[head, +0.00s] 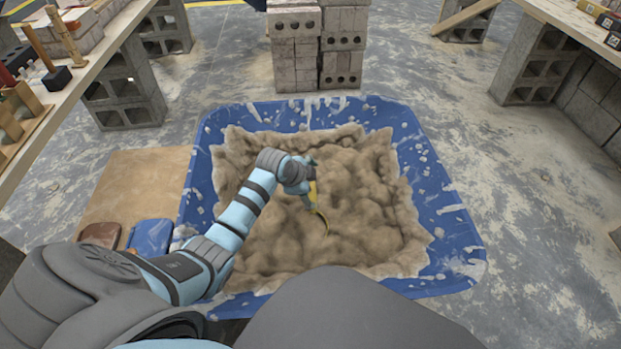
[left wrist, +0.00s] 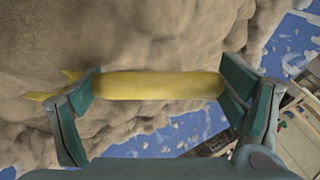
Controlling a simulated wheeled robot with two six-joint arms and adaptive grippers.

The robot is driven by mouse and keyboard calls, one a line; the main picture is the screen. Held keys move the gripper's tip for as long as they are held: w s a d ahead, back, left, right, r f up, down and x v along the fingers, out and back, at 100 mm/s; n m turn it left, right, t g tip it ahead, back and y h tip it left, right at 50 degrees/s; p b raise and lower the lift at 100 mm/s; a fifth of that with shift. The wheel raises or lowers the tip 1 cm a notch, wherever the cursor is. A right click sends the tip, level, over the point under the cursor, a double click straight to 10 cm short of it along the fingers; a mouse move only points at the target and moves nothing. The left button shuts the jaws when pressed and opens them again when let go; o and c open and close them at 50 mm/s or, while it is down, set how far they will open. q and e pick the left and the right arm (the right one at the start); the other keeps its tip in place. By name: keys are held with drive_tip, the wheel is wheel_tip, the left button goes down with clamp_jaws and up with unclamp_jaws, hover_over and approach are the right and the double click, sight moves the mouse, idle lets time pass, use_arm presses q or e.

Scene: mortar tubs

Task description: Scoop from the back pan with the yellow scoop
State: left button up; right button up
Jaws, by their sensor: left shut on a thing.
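The yellow scoop (head: 320,215) is in my left gripper (head: 311,184), low over the sandy mortar (head: 365,200) near the middle of the tub. In the left wrist view, its yellow handle (left wrist: 158,86) lies across between the two teal fingers of my left gripper (left wrist: 160,88), which is shut on it. Part of the scoop's head shows at the left there. I cannot tell whether the scoop touches the mortar. A large blue tub (head: 448,215), splashed with white, holds the mortar. My right gripper is not in view.
Concrete blocks (head: 295,50) are stacked behind the tub. A bench (head: 95,65) with tools stands at the left on blocks (head: 125,88). Another bench (head: 560,18) is at the right. A small blue item (head: 150,238) and a brown one (head: 100,235) lie on brown board (head: 135,185).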

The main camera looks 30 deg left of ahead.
use_arm(q)
drive_tip(key=s+d+p, duration=0.1)
drive_tip(key=s+d, duration=0.1)
drive_tip(key=s+d+p, duration=0.1)
drive_tip(key=s, duration=0.2)
drive_tip(key=shift+d, duration=0.4)
drive_tip(key=g+h+p, duration=0.1)
drive_tip(key=r+g+h+p, duration=0.1)
drive_tip(key=n+g+h+p, duration=0.1)
drive_tip(key=shift+s+d+r+g+p, duration=0.2)
drive_tip(key=shift+s+r+g+p, duration=0.05)
drive_tip(key=shift+r+g+p, duration=0.15)
wheel_tip(320, 180, up, 3)
drive_tip(key=shift+f+p, duration=0.2)
drive_tip(key=shift+p, duration=1)
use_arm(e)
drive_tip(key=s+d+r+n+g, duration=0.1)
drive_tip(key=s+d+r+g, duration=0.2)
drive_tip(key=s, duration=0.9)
use_arm(q)
wheel_tip(320, 180, up, 6)
drive_tip(key=p, duration=0.5)
drive_tip(key=shift+w+a+g, duration=0.25)
drive_tip(key=shift+w+g, duration=0.1)
drive_tip(key=shift+g, duration=0.05)
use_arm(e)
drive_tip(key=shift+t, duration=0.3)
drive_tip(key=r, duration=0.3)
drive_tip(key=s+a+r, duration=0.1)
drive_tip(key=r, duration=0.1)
